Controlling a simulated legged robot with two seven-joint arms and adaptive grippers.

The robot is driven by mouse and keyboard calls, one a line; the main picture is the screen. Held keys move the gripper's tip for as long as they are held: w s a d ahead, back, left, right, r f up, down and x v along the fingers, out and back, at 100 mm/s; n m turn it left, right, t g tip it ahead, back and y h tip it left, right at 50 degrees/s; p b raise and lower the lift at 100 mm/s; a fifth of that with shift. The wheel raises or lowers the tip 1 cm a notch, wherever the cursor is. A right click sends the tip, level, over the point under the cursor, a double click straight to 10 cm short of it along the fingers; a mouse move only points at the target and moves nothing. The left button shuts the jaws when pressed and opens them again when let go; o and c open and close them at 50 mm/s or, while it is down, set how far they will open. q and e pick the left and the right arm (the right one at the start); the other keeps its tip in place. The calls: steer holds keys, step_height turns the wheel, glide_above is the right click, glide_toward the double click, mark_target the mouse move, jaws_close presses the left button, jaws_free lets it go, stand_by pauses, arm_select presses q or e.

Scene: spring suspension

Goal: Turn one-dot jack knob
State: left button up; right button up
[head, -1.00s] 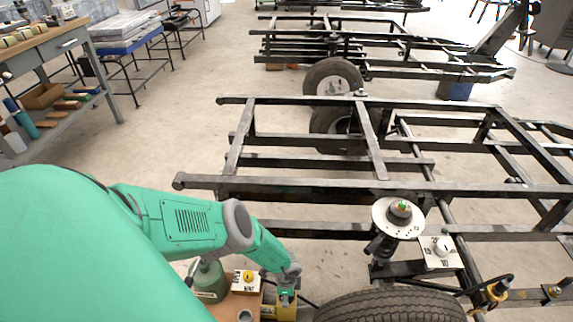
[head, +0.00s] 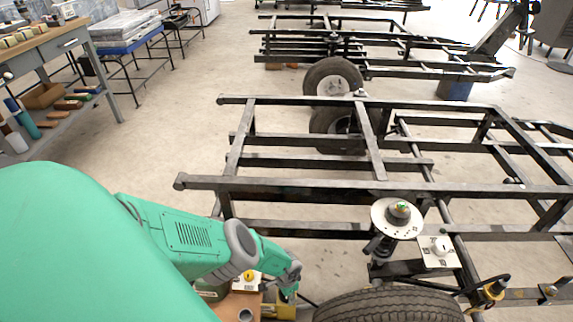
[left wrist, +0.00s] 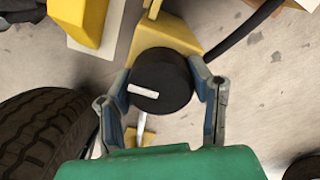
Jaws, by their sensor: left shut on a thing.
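The jack knob (left wrist: 172,72) is a round black cap with one short white mark on top, in the middle of the left wrist view. My left gripper (left wrist: 160,88) is shut on it, one blue-grey finger at each side. The knob sits by the yellow jack body (left wrist: 172,33). I cannot make out a dot on it. In the head view the yellow jack (head: 285,311) is low in the middle, partly cut off. My left gripper (head: 288,292) reaches down to it there and hides the knob. My right gripper is not in view.
A tire (head: 390,306) stands just right of the jack. A white box with a yellow dial (head: 249,276) is at its left. A black trailer frame (head: 300,187), a round plate with a hub (head: 397,219) and a white dial card (head: 439,251) lie beyond.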

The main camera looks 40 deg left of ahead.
arm_select(q)
steer(key=shift+w+r, duration=0.1)
steer(key=shift+w, duration=0.2)
steer(key=o, duration=1.2)
steer(key=shift+c, duration=0.2)
steer(key=shift+s, duration=0.1)
